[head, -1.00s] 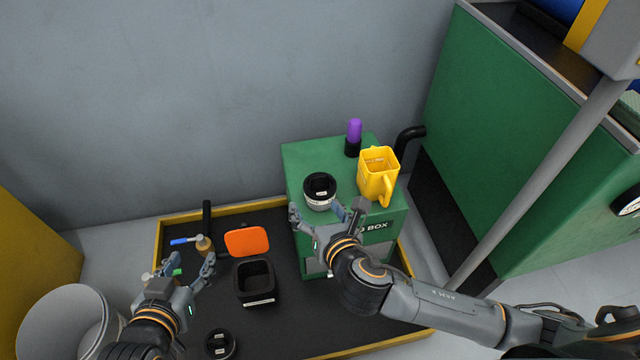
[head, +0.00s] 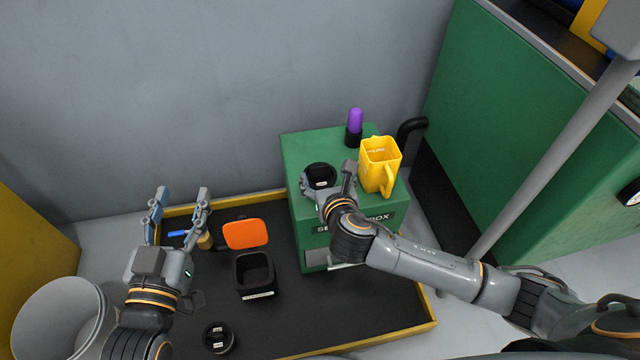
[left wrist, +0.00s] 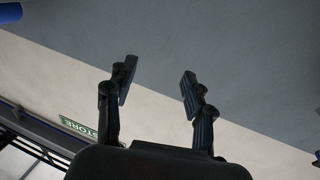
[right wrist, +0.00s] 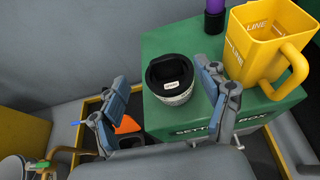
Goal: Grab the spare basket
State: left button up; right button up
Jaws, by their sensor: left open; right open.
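A round black container (head: 319,173) with a pale, lettered side band stands upright on the green box; its small label is too small to read. In the right wrist view the round container (right wrist: 173,82) appears between my right gripper's fingers, closer to the right one. My right gripper (head: 327,181) is open at its near side; I cannot tell whether it touches. A square black container (head: 254,275) and another round black piece (head: 219,338) are in the floor tray. No readable label marks the spare basket. My left gripper (head: 182,194) is open and empty above the tray's left end.
The green box (head: 299,150) also carries a yellow jug (head: 379,165) and a purple-topped bottle (head: 355,127), close behind and right. The yellow-edged tray (head: 350,315) holds an orange flap (head: 246,234). A pale bin (head: 60,320) stands left.

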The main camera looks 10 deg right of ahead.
aim_at(320, 167)
jog(key=shift+w+d+f+b, duration=0.15)
jog(key=shift+w+f+b, duration=0.85)
jog(key=shift+w, duration=0.15)
jog(key=shift+b+x, duration=0.55)
jog(key=shift+x, duration=0.6)
jog(key=shift+w, duration=0.15)
pick_arm(q)
jog(key=s+r+t+h, duration=0.1)
jog(key=s+r+t, duration=0.1)
jog(key=r+t, duration=0.2)
jog(key=s+r+t+h, duration=0.2)
jog(key=s+r+t, duration=0.1)
jog(key=r, duration=0.5)
jog(key=shift+s+t, duration=0.3)
jog(key=shift+t, duration=0.4)
pick_arm(e)
grip_shut()
